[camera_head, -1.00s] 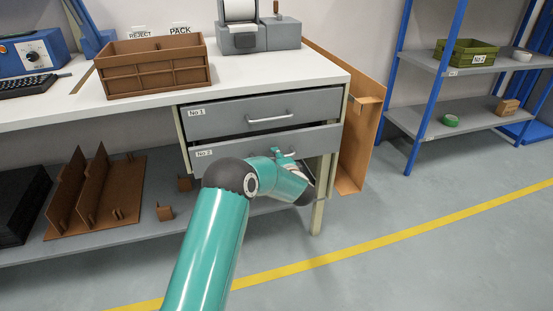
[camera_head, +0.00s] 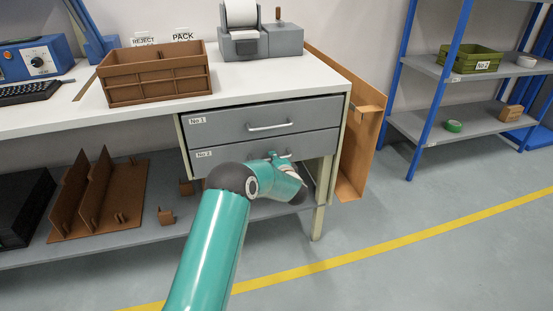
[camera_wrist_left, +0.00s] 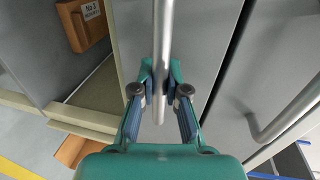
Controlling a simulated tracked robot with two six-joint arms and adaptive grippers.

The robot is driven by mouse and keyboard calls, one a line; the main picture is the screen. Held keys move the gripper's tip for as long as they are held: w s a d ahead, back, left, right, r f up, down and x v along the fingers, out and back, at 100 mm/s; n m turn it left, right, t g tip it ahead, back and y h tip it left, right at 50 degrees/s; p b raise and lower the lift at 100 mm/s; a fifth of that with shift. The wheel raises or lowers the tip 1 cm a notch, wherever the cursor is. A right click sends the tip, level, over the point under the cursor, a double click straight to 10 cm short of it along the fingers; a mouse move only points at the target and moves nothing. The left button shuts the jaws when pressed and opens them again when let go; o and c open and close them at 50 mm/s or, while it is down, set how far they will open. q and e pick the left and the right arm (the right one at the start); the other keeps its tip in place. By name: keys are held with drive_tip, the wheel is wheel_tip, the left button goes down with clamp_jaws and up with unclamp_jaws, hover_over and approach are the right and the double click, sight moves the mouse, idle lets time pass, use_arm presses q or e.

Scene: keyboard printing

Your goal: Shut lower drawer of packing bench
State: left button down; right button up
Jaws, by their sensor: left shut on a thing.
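The packing bench (camera_head: 290,85) has two grey drawers at its right end. The lower drawer (camera_head: 230,154), labelled No 2, looks about level with the upper drawer (camera_head: 225,124), labelled No 1; I cannot tell if a small gap is left. My left gripper (camera_wrist_left: 161,82) is shut on the lower drawer's bar handle (camera_wrist_left: 163,35), with a finger on each side of it. In the head view my left arm hides most of the gripper and part of the lower drawer front. The upper drawer's handle (camera_wrist_left: 280,122) shows to the right in the wrist view. My right gripper is not in view.
A brown divided crate (camera_head: 155,75) and a grey label printer (camera_head: 262,42) stand on the bench top. A brown board (camera_head: 355,150) leans by the bench's right side. Brown dividers (camera_head: 95,200) lie on the low shelf. The floor to the right is open.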

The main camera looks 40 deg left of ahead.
use_arm(q)
drive_tip(key=shift+a, duration=0.15)
drive_tip(key=c, duration=1.2)
unclamp_jaws()
drive_tip(key=shift+w+f, duration=0.1)
drive_tip(key=v, duration=1.2)
